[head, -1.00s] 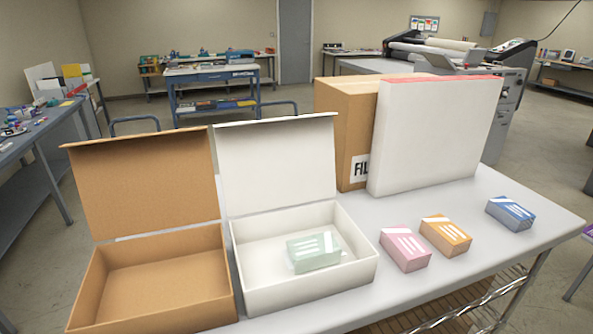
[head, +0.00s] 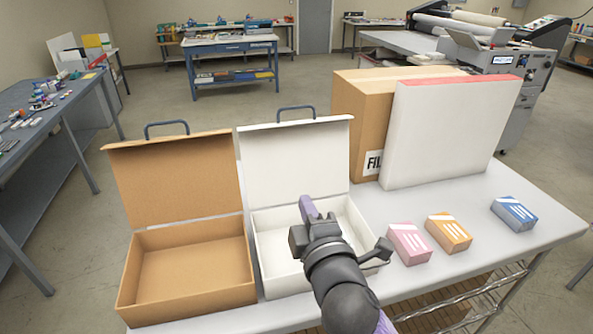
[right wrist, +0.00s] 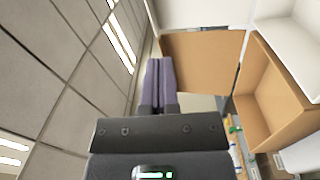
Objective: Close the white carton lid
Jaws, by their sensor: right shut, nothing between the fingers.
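The white carton (head: 276,285) stands on the table with its lid (head: 297,158) raised upright at the back. My right gripper (head: 308,206) is over the carton's open interior, in front of the lid, and appears apart from it. Its purple fingers are shut and empty, as the right wrist view (right wrist: 158,65) also shows. My right arm covers much of the carton's inside, so the pale green box seen there earlier is hidden. My left gripper is not in view.
An open brown carton (head: 150,302) stands just left of the white one. A large brown box (head: 345,115) and a white red-topped block (head: 445,135) stand at the back right. Pink (head: 409,244), orange (head: 449,232) and blue (head: 514,213) boxes lie right on the table.

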